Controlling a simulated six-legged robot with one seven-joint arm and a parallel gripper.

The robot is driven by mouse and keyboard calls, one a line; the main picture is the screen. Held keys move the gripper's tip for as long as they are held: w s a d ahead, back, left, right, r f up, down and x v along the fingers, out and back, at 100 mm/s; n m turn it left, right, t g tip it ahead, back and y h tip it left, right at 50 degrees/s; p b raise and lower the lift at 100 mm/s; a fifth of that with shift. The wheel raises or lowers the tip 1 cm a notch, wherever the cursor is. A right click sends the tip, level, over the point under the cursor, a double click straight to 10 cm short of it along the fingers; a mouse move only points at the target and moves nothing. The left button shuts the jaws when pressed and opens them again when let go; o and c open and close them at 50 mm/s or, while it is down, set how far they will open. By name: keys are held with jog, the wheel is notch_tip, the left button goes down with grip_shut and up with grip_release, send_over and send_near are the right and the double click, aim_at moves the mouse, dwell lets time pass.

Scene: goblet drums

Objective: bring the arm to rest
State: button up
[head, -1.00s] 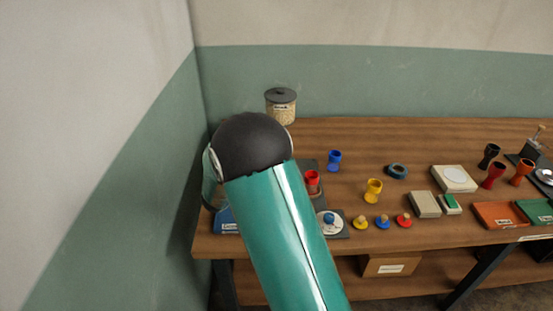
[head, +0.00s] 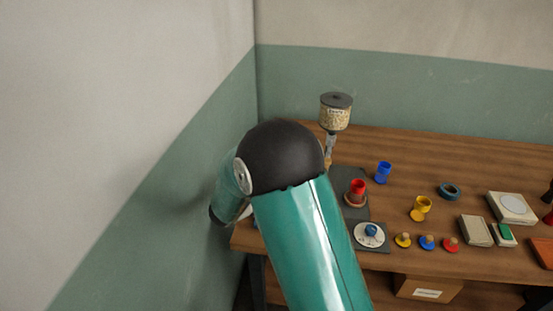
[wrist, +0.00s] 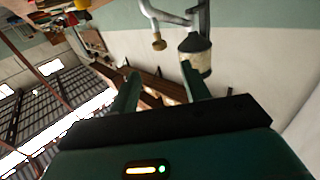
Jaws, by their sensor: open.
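My teal arm with its dark round joint stands at the left front of the bench in the head view, and it hides my gripper there. In the wrist view my gripper (wrist: 158,84) shows two green fingers spread apart with nothing between them. The goblet drums stand on the wooden bench: a red one (head: 358,187), a blue one (head: 384,172) and a yellow one (head: 422,204). My gripper appears clear of them.
A lidded jar (head: 335,112) rises at the bench's back left. Small yellow, blue and red knobs (head: 427,243) lie near the front edge. A white scale-like box (head: 512,208) is at right. The green and white wall (head: 190,150) is close on the left.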

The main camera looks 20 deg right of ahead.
jog(key=w+a+r+n+t+y, duration=0.3)
jog(key=w+r+t+y, duration=0.2)
jog(key=r+t+y, duration=0.25)
jog(key=s+a+r+n+t+y, duration=0.1)
jog(key=s+a+r+n+y, duration=0.2)
jog(key=a+r+n+y, duration=0.4)
jog(key=s+a+r+n+g+y, duration=0.1)
jog(key=s+n+g+y, duration=0.1)
jog(key=s, duration=0.4)
jog(key=s+a+n+g+y, duration=0.1)
jog(key=s+y, duration=0.2)
jog(key=s, duration=0.4)
jog(key=s+d+f+g+h, duration=0.1)
jog(key=s+d+g, duration=0.1)
jog(key=s, duration=0.5)
jog(key=s+d+f+n+g+h, duration=0.1)
jog(key=s+d+f+g, duration=0.1)
jog(key=s, duration=0.6)
jog(key=shift+s+d+f+n+g, duration=0.2)
jog(key=shift+s+d+n+g, duration=0.1)
jog(key=shift+g, duration=0.25)
